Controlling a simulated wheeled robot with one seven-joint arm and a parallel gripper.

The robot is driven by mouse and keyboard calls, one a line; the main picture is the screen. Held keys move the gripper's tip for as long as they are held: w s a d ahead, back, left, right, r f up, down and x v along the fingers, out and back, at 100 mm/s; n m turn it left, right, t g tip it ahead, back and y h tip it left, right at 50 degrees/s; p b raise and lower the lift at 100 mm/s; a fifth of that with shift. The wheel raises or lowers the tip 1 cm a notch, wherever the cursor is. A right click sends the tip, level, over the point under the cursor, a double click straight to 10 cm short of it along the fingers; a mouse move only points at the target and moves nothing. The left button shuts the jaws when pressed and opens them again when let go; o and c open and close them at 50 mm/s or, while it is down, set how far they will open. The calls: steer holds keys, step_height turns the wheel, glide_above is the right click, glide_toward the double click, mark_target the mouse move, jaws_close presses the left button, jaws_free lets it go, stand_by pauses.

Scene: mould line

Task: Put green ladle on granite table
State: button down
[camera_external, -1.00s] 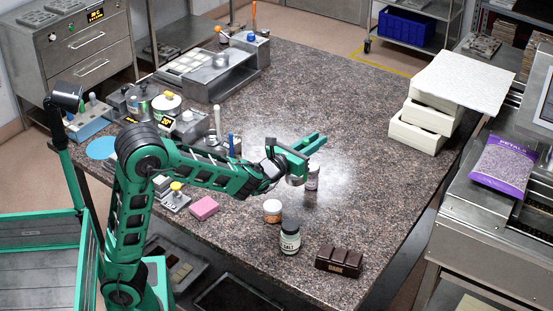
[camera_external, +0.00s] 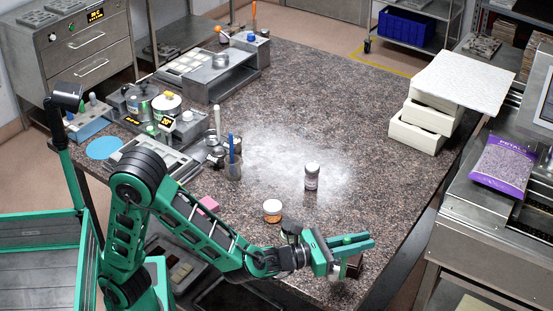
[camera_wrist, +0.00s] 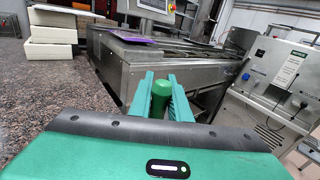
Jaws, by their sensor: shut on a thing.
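In the wrist view, my gripper (camera_wrist: 168,88) is shut on a green rounded handle, the green ladle (camera_wrist: 160,95), which sits between the two green fingers. The ladle's bowl is not clear in either view, and in the external view the green handle blends with the green fingers. The granite table also shows at the left of the wrist view (camera_wrist: 50,90).
A spice jar (camera_external: 312,177) and an orange-labelled jar (camera_external: 272,211) stand on the table near white powder. The salt jar is mostly behind my arm. White boxes (camera_external: 418,136) stand at the right edge. A steel machine (camera_wrist: 135,65) is ahead. The table's far middle is clear.

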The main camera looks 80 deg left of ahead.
steer(key=s+d+f+m+h, duration=0.1)
steer(key=s+d+h, duration=0.15)
steer(key=d, duration=0.55)
steer(key=s+d+f+m+h, duration=0.1)
steer(key=s+d+m+h, duration=0.15)
steer(key=d, duration=0.55)
steer(key=s+d+f+m+g+h, duration=0.1)
steer(key=s+d+m+g+h, duration=0.2)
steer(key=s+d, duration=2.3)
steer(key=m+h, duration=0.3)
steer(key=h, duration=0.2)
steer(key=shift+d+f+g, duration=0.15)
steer(key=shift+g, duration=0.25)
steer(key=shift+s, duration=0.15)
